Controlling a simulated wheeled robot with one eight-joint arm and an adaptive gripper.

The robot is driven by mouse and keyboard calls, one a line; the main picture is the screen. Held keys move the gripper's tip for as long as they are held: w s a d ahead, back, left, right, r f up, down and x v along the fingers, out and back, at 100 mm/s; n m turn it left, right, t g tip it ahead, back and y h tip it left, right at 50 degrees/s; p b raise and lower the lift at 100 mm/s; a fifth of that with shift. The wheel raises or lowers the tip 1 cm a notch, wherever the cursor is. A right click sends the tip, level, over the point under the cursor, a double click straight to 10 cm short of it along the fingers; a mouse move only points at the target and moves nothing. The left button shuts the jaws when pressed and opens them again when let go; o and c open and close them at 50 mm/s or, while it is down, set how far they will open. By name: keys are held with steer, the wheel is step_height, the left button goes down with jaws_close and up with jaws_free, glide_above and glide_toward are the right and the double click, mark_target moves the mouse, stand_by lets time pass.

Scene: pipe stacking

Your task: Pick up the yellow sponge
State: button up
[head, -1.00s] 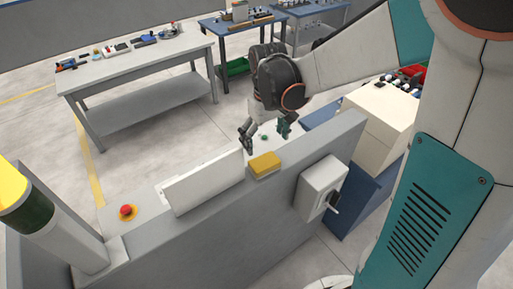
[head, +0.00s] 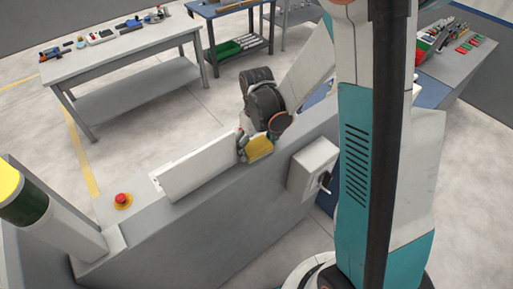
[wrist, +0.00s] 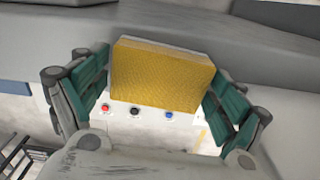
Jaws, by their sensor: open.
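The yellow sponge (head: 260,147) sits on the top of the grey wall beside the right end of the white panel. In the wrist view the sponge (wrist: 165,78) shows as a yellow block with a pale upper edge, between the two green-padded fingers. My gripper (wrist: 163,92) is open, with one finger on each side of the sponge. A narrow gap shows near the right finger; whether the left finger touches cannot be told. In the head view my gripper (head: 257,143) is at the sponge, with my arm partly hiding the right side.
The white panel (head: 203,163) stands along the wall top (head: 150,221) left of the sponge. A red emergency button (head: 122,199) is farther left. A grey switch box (head: 312,168) is on the wall's front. A workbench (head: 120,48) with tools stands behind.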

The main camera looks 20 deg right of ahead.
mark_target(257, 145)
steer(key=shift+f, duration=0.1)
steer(key=c, duration=0.7)
step_height(257, 145, up, 20)
steer(key=shift+s+r+b, duration=0.1)
steer(key=shift+b, duration=0.65)
